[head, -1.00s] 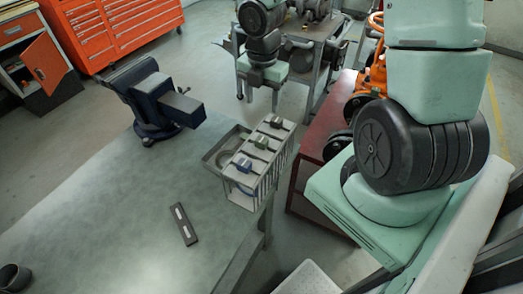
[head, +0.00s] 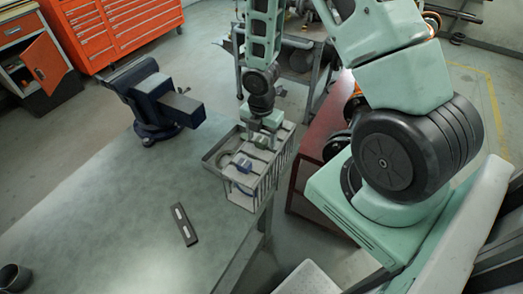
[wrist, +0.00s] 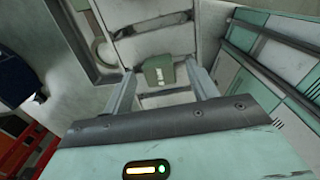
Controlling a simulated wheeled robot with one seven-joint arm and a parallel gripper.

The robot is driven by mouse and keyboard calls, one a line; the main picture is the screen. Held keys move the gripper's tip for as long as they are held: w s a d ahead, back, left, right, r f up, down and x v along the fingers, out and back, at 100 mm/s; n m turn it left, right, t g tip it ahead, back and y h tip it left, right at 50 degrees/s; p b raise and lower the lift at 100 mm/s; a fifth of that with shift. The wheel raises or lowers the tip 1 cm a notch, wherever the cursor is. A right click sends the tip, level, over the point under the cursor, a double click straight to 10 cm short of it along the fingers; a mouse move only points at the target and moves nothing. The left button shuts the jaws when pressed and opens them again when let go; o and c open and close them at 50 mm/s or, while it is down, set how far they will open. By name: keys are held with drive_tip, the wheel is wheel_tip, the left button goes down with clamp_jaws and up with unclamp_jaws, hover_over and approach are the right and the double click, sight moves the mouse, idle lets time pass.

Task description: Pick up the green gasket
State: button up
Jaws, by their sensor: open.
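The green gasket (wrist: 160,74) shows in the wrist view as a small dull-green piece with a pale mark, standing in a slot of the grey slotted rack (head: 243,198). My gripper (wrist: 161,82) is open, with one finger on each side of the green piece. I see no clear contact between fingers and piece. In the head view my gripper (head: 259,142) points down over the middle of the rack and hides the green piece there.
A blue piece (head: 243,165) sits in the rack's nearer slot. A grey tray adjoins the rack's left side. A blue vise (head: 155,100) and a dark bar (head: 184,224) are on the bench (head: 110,215), whose middle is clear. A dark cup (head: 13,277) stands at lower left.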

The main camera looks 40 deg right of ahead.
drive_tip(key=shift+f, duration=0.45)
clamp_jaws()
drive_tip(key=shift+r, duration=0.1)
wheel_tip(320, 180, up, 18)
drive_tip(key=p, duration=0.1)
idle(0.6)
